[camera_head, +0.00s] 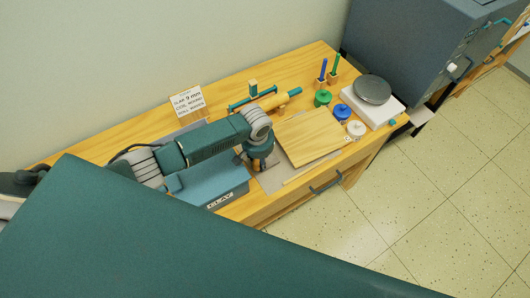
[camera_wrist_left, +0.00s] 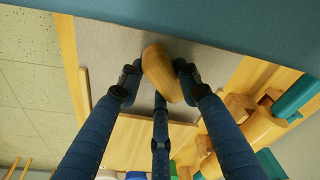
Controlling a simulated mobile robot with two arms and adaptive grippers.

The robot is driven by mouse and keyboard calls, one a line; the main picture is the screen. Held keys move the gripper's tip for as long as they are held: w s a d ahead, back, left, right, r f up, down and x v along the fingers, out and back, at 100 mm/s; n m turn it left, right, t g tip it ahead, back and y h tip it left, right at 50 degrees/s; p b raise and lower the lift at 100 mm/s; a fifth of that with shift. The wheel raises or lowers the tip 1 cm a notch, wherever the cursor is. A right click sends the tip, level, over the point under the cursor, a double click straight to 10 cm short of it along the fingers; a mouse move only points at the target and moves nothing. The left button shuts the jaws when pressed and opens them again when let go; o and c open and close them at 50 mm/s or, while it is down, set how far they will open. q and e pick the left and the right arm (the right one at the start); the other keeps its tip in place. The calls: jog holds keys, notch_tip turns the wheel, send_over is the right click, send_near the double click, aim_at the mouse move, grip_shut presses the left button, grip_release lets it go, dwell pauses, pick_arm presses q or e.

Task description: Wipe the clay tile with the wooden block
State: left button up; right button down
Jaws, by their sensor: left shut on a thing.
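My left gripper (camera_head: 261,161) comes in from the left, reaching down beside the wooden board. In the left wrist view its dark blue fingers (camera_wrist_left: 158,84) are shut on a rounded wooden block (camera_wrist_left: 157,68). The block is over a flat grey surface (camera_wrist_left: 110,64); I cannot tell whether it touches it. The grey surface also shows in the head view (camera_head: 270,182), partly under the gripper and board. I cannot tell whether it is the clay tile or a mat. My right gripper is not in view.
A wooden board (camera_head: 310,136) lies right of the gripper. A blue-grey box (camera_head: 213,180) stands close on its left. A rolling pin (camera_head: 280,99) lies behind. Lidded jars (camera_head: 342,112) and a white block with a grey disc (camera_head: 373,89) stand at the right end.

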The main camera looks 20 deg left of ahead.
aim_at(275, 155)
pick_arm(q)
jog(key=shift+s, duration=0.1)
jog(key=shift+f, duration=0.1)
jog(key=shift+w+d+b, duration=0.3)
jog(key=shift+w+d, duration=0.3)
jog(key=shift+w, duration=0.25)
jog(key=shift+w+d+b, duration=0.3)
jog(key=shift+w+d, duration=0.3)
jog(key=shift+w, duration=0.2)
jog(key=shift+w+d+b, duration=0.75)
jog(key=shift+w+b, duration=0.05)
jog(key=shift+w, duration=0.1)
jog(key=shift+w+d, duration=0.4)
jog(key=shift+s, duration=0.1)
